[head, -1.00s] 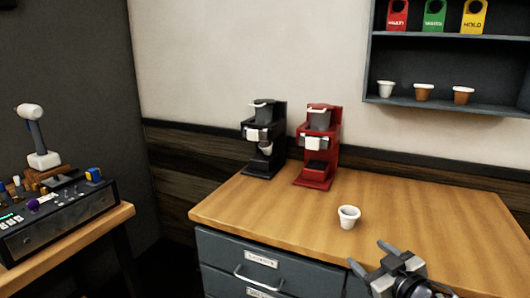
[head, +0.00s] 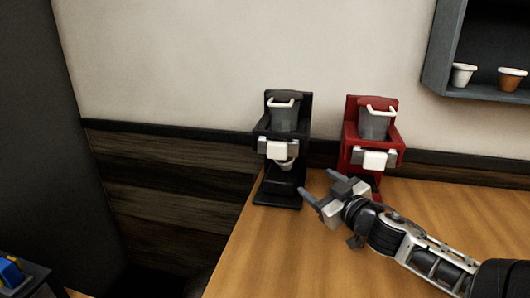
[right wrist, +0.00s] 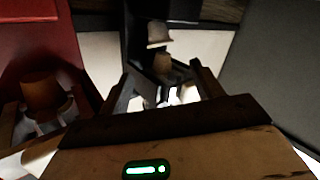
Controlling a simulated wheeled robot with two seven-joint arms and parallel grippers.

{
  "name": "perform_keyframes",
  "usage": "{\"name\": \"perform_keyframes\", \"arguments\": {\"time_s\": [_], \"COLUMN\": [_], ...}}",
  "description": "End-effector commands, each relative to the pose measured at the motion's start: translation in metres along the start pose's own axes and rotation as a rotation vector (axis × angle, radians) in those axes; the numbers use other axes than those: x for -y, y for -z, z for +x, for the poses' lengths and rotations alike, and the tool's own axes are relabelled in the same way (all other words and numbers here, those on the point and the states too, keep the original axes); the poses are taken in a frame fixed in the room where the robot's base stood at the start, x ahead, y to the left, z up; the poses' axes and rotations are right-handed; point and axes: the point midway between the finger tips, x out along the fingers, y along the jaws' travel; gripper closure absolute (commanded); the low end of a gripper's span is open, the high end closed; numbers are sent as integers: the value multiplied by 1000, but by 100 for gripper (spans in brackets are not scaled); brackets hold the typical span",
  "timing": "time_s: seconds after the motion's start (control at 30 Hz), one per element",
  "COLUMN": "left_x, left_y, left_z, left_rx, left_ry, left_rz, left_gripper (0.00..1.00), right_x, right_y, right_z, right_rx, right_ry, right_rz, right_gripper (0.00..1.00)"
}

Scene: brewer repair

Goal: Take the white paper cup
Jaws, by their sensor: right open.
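A small white paper cup (head: 285,164) sits in the black brewer (head: 282,192), under its white-fronted middle part. It also shows pale and upside down in the right wrist view (right wrist: 160,33), beyond my fingers. My right gripper (head: 312,192) is open and empty, in front of the brewers and to the right of the black brewer's base, apart from the cup. Its two fingers frame the black brewer in the right wrist view. The loose white cup seen earlier on the tabletop does not show now. My left gripper is not in view.
The red brewer (head: 371,140) stands just right of the black one, close behind my right gripper. A wall shelf (head: 438,65) at the upper right holds a white cup (head: 464,74) and a brown cup (head: 511,79). The wooden tabletop (head: 280,260) is clear at its left front.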

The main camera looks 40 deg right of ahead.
Motion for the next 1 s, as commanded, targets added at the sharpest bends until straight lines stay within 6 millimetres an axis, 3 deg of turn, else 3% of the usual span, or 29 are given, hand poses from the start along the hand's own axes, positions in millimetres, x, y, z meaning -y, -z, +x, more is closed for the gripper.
{"name": "perform_keyframes", "arguments": {"time_s": [0.2, 0.5, 0.87, 1.0], "left_x": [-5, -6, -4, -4], "left_y": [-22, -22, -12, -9], "left_z": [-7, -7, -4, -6], "left_rx": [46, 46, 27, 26], "left_ry": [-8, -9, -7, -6], "left_rz": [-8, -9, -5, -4], "left_gripper": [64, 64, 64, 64], "right_x": [-1, -1, -1, -1], "right_y": [1, 1, 0, -1], "right_z": [40, 87, 110, 127], "right_rx": [-4, -2, 0, -2], "right_ry": [-1, -2, -2, -3], "right_rz": [-3, 0, 0, 0], "right_gripper": [34, 34, 34, 34]}}
